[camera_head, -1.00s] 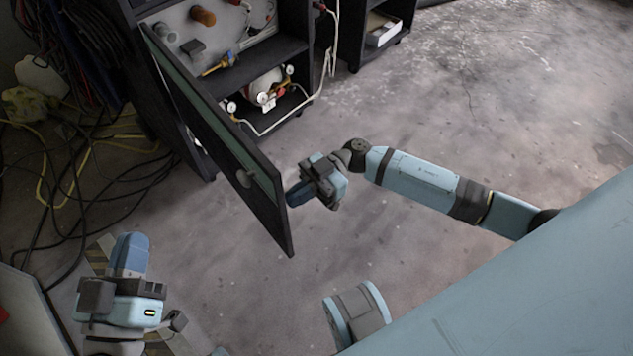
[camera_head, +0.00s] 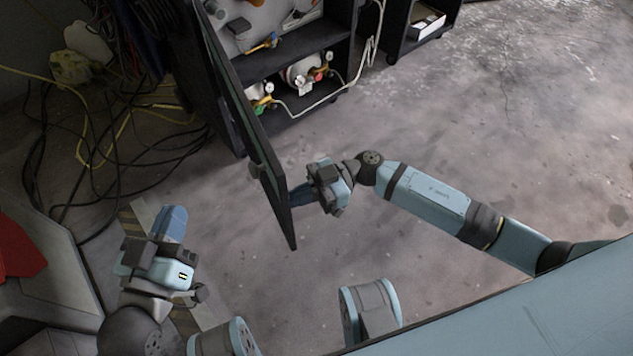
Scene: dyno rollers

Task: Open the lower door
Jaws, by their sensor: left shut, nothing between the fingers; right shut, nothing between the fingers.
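The door (camera_head: 243,115) is a dark panel, seen nearly edge-on, swung well out from the black cabinet (camera_head: 237,125). A round knob (camera_head: 255,171) shows on its left face. The cabinet's lower shelves are exposed to the right of the door. My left gripper (camera_head: 172,222) is shut and empty, low at the left, apart from the door.
Gauges and a white tank (camera_head: 301,75) with a pale hose (camera_head: 335,101) sit on the shelf. Cables (camera_head: 95,150) lie tangled on the floor at left. A red thing (camera_head: 17,245) is at the left edge. The floor at right is clear.

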